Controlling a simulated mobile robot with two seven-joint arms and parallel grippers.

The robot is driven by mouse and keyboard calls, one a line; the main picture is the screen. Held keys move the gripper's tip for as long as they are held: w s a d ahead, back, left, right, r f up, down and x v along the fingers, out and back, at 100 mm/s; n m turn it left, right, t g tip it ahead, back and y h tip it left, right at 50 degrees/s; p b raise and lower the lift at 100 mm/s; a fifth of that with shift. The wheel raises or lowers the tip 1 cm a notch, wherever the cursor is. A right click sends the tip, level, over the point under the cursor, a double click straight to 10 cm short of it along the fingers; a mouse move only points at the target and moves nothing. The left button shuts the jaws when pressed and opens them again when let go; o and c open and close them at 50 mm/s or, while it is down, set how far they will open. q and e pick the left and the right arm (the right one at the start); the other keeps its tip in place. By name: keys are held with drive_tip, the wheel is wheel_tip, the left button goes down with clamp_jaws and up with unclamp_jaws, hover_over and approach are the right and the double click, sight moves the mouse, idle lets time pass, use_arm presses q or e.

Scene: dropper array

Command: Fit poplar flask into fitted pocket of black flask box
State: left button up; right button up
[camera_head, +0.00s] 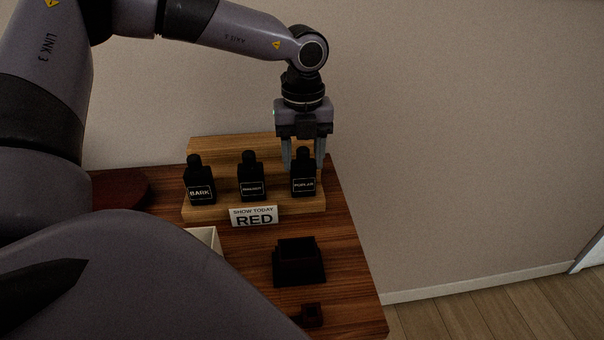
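The poplar flask (303,186) is a small black bottle with a white-lettered label. It stands upright at the right end of a wooden stand (230,213). My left gripper (304,164) points down at it from above, fingers apart, one on each side of the flask's cap and shoulders as seen here. A gap shows between the fingers and the cap. I cannot tell whether the fingers are level with the flask or slightly behind it. The black flask box (299,268) sits nearer on the table, its pocket dark inside. My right gripper is not in view.
Two similar black flasks, bark (200,188) and another (250,186), stand left on the stand. A white container (206,237) and a small dark object (308,316) are nearby. The table's right edge is close.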

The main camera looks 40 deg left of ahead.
use_arm(q)
drive_tip(key=shift+r+p, duration=0.8)
drive_tip(key=shift+r, duration=0.95)
drive_tip(key=shift+r+p, duration=0.95)
drive_tip(key=shift+r, duration=1.25)
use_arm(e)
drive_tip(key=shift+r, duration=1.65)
use_arm(q)
drive_tip(key=shift+d, duration=0.15)
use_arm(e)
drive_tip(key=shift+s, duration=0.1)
